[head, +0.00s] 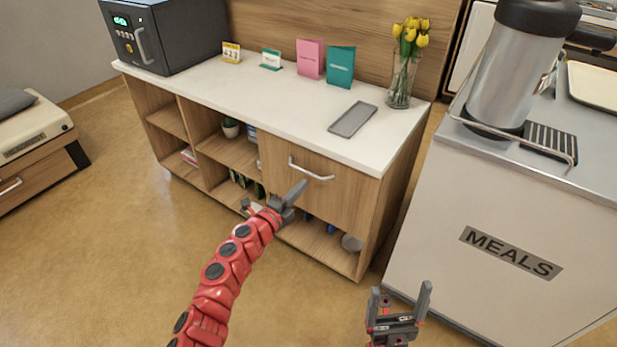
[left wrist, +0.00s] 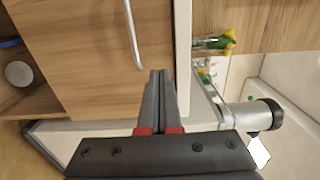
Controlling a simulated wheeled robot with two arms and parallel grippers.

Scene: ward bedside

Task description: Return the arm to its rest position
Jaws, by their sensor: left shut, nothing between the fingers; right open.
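My left arm is red and segmented and reaches up from the bottom of the head view. Its gripper (head: 299,188) is in front of the wooden cabinet's drawer (head: 325,190), just below the drawer's handle (head: 311,170) in the picture. In the left wrist view the fingers (left wrist: 160,78) are together with nothing between them, and the drawer handle (left wrist: 133,35) shows left of them, apart. My right gripper (head: 401,297) is at the bottom right of the head view, upright, with its fingers apart and empty.
The white-topped cabinet (head: 250,98) holds a safe (head: 170,32), cards, a grey tray (head: 353,119) and a vase of yellow tulips (head: 403,75). A meals cart (head: 500,210) with a large flask (head: 520,70) stands at right. Floor at left (head: 100,240) is clear.

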